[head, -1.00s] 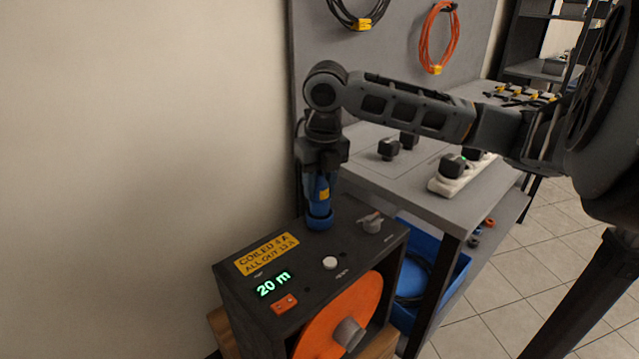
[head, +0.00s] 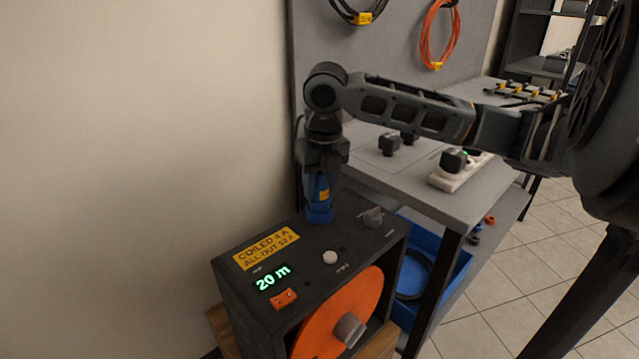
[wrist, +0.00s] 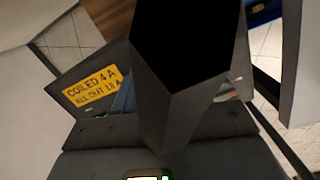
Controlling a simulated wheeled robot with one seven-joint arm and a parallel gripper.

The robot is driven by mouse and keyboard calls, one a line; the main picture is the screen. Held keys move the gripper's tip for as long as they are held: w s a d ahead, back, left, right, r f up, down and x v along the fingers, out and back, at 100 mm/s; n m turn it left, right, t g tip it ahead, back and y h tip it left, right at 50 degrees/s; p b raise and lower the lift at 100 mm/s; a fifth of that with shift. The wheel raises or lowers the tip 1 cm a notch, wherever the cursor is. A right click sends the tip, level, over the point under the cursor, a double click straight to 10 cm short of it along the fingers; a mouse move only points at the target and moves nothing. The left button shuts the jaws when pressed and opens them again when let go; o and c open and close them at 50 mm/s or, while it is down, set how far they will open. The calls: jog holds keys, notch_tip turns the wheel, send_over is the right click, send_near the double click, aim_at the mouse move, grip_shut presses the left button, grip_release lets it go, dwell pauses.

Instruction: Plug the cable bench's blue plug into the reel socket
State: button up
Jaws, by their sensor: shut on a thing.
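The blue plug (head: 319,190) stands upright at the top of the cable reel box (head: 242,283), with its lower end at the blue reel socket (head: 320,216) on the box's back part. My gripper (head: 320,172) is above the socket, pointing down, shut on the plug's upper part. I cannot tell how deep the plug sits in the socket. In the wrist view, a large dark shape covers the middle, and only a sliver of blue (wrist: 124,100) shows beside the yellow label.
The grey bench (head: 400,170) with a white power strip stands right. A plain wall is left.

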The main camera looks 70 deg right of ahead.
jog(key=shift+f+b, duration=0.45)
jog(key=shift+f, duration=0.2)
jog(key=o, duration=1.8)
jog(key=shift+r+p, duration=3.2)
jog(key=shift+r, duration=1.35)
